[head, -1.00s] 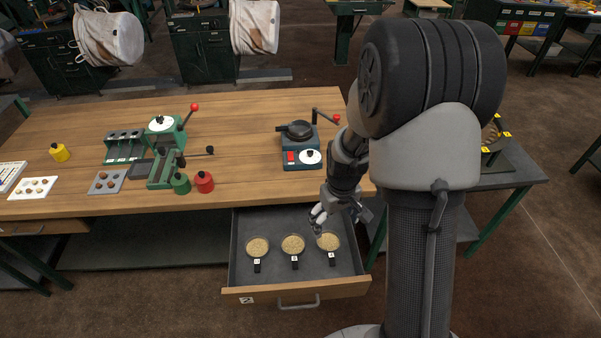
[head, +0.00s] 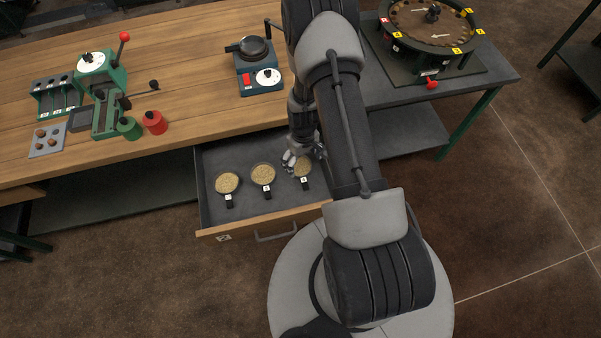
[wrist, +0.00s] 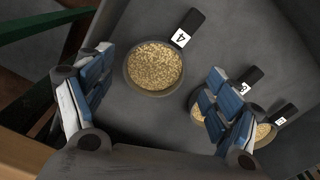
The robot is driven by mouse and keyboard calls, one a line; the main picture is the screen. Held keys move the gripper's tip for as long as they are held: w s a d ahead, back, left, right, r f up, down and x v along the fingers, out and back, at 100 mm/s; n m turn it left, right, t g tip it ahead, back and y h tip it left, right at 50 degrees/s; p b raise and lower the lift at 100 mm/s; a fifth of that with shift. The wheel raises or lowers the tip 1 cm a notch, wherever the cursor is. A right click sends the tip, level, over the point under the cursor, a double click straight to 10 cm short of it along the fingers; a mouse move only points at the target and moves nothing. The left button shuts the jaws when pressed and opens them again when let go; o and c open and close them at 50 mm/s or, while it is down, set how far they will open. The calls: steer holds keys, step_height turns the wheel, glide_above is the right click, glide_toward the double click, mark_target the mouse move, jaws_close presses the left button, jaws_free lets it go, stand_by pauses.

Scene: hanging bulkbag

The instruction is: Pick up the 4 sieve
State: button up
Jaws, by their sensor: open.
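The 4 sieve (wrist: 154,68) is a round grey pan of tan grains with a black handle and a white label reading 4 (wrist: 181,38). In the head view it is the rightmost sieve (head: 304,170) in the open drawer (head: 213,210), partly hidden by my gripper (head: 296,160). In the wrist view my gripper (wrist: 158,70) is open and empty. Its blue-padded fingers appear on either side of the sieve's pan, with a visible gap to it. The handle points up and right in that view. I cannot tell the exact height above the sieve.
Two more sieves, the middle one (head: 263,175) and the left one (head: 228,184), lie in the drawer. The right finger partly covers them in the wrist view. The wooden bench top (head: 190,60) is above the drawer, with a hot plate (head: 259,75) on it.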

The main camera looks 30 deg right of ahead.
mark_target(302, 171)
steer(key=f, duration=0.2)
steer(key=f+b, duration=0.1)
steer(key=f, duration=0.1)
steer(key=f+b, duration=0.1)
steer(key=f, duration=0.1)
steer(key=shift+w+d+f, duration=0.15)
steer(key=shift+w+f, duration=0.15)
steer(key=shift+w, duration=0.05)
steer(key=shift+r, duration=0.1)
steer(key=shift+c, duration=0.6)
steer(key=c, duration=0.9)
steer(key=shift+r, duration=0.15)
